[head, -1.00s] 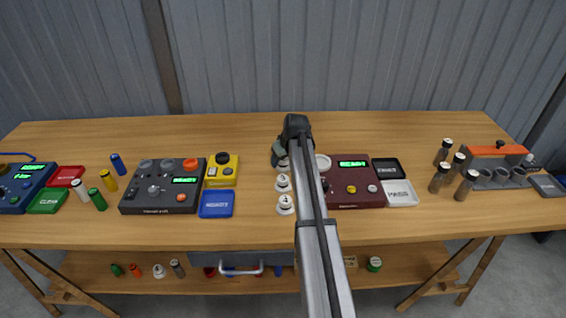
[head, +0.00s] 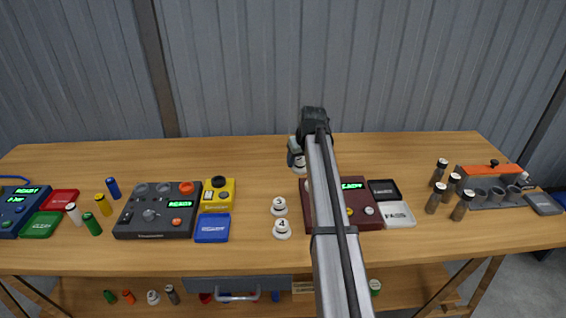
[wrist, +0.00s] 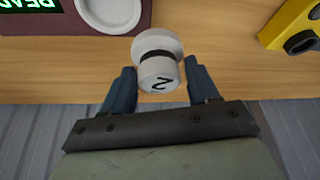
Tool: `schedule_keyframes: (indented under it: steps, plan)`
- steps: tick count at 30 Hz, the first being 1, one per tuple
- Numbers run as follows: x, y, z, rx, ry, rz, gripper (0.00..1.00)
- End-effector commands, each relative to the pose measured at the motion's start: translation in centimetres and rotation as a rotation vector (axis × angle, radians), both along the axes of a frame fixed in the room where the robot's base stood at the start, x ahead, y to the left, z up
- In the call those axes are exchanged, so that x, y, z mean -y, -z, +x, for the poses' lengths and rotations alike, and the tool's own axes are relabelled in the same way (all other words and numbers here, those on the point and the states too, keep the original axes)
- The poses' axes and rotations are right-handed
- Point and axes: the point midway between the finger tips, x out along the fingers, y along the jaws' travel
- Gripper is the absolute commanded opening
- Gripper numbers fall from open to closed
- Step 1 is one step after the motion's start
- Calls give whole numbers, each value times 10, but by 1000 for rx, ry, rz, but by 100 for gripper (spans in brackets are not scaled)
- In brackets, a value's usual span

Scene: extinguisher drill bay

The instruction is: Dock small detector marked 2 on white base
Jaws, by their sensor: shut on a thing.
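The small white detector marked 2 (wrist: 158,72) is between the two fingers of my gripper (wrist: 160,88), which is shut on it. In the head view the detector (head: 299,166) shows just left of my arm, beyond the maroon panel. The round white base (wrist: 108,10) is on the maroon panel (wrist: 60,18), ahead and to the left of the detector in the wrist view, and apart from it. In the head view my arm hides most of the base. The detector seems raised off the table.
Detectors marked 3 (head: 279,206) and 4 (head: 282,229) stand left of the maroon panel. A yellow box (head: 218,195) and blue tray (head: 212,228) are farther left. A black tray (head: 383,190) and white PASS tray (head: 397,214) lie right of the panel.

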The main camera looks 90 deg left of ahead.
Motion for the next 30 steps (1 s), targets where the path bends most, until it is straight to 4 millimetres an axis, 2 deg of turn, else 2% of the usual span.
schedule_keyframes:
  steps: [1,3,6,9,17,30]
  plan:
    - [5,-2,15,-1,40,2,28]
    - [8,-4,30,0,90,3,28]
    - [12,-5,47,-1,146,4,28]
    - [14,-6,56,-1,176,5,28]
    - [14,2,59,-1,188,4,28]
    - [15,38,59,-2,187,4,28]
